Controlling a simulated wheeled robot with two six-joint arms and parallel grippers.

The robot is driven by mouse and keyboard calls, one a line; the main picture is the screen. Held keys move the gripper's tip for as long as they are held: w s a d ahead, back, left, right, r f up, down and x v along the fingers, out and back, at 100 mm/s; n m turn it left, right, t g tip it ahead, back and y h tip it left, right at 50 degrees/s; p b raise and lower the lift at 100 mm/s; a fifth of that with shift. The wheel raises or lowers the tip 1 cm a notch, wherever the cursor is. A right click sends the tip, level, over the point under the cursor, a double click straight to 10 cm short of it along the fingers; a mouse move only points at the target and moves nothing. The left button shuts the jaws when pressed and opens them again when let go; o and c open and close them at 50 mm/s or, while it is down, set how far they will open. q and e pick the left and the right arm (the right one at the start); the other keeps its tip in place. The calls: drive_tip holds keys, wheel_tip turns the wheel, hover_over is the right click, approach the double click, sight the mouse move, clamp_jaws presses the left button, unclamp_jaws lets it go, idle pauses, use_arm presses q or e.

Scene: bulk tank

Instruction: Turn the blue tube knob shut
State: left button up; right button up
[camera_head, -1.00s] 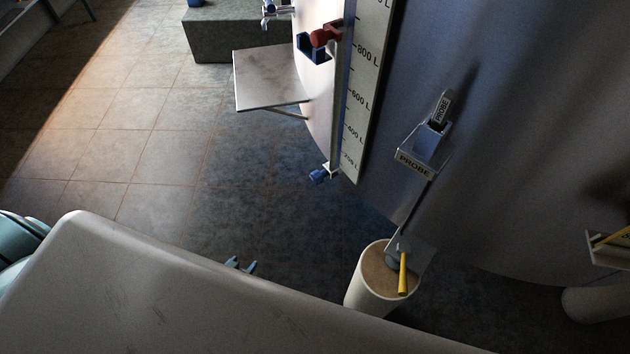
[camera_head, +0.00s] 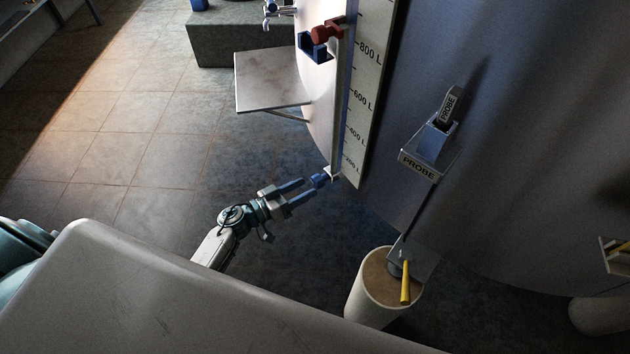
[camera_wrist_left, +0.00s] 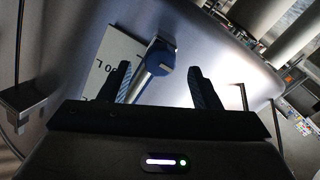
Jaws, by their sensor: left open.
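The blue tube knob (camera_head: 320,180) sits at the bottom end of the sight tube, beside the litre scale (camera_head: 366,90) on the tank. My left gripper (camera_head: 304,191) is open, with its blue-grey fingers pointing at the knob from the lower left. In the left wrist view the round face of the knob (camera_wrist_left: 160,57) lies ahead, between the lines of the two fingers (camera_wrist_left: 163,82). The knob seems just beyond or near the fingertips; I cannot tell whether they touch. My right gripper is not in view.
A red part (camera_head: 326,32) sits in a blue holder (camera_head: 313,50) higher on the tube. A shelf (camera_head: 270,80) juts out to the left. A probe holder (camera_head: 432,150) is on the tank. Floor is clear left.

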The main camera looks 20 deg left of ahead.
sight(314, 184)
use_arm(q)
drive_tip(key=shift+x, duration=2.3)
drive_tip(key=shift+c, duration=0.3)
drive_tip(key=c, duration=0.9)
